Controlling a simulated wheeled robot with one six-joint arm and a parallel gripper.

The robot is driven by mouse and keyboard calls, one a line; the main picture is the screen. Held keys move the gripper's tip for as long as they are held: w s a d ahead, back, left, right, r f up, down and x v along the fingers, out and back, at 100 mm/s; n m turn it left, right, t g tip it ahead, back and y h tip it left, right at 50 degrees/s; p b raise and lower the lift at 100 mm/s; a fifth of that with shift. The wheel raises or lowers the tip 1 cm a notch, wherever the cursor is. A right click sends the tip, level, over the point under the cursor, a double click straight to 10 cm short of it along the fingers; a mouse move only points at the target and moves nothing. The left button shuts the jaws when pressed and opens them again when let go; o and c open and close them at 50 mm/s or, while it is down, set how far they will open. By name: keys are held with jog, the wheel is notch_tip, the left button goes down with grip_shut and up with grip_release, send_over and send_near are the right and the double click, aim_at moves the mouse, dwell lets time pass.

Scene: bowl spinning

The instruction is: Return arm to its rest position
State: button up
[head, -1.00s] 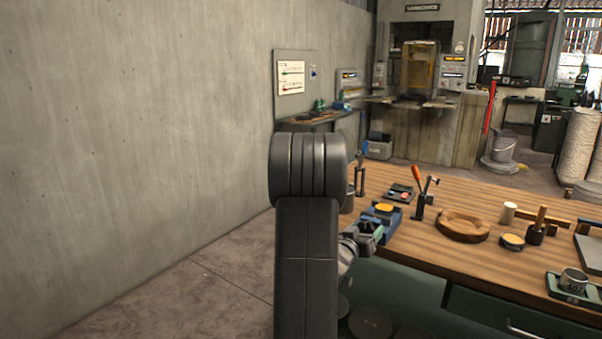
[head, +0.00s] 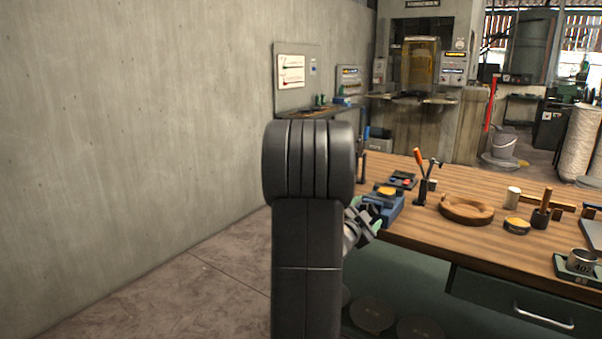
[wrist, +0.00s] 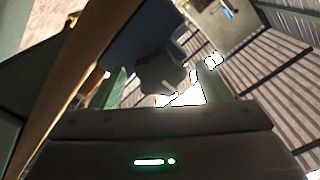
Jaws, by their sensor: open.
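My arm stands upright in the middle of the head view, its dark links hiding the left end of the workbench (head: 420,240). My gripper (head: 366,220) shows partly past the right side of the arm, with pale green fingers beside the blue block with a yellow disc on top (head: 388,206). I cannot tell from this view whether they touch. In the wrist view the green fingers of my gripper (wrist: 165,90) stand apart, with a dark, blurred shape between them that I cannot name surely.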

jog(key=shift+m+b, duration=1.9)
jog(key=shift+m, duration=2.2)
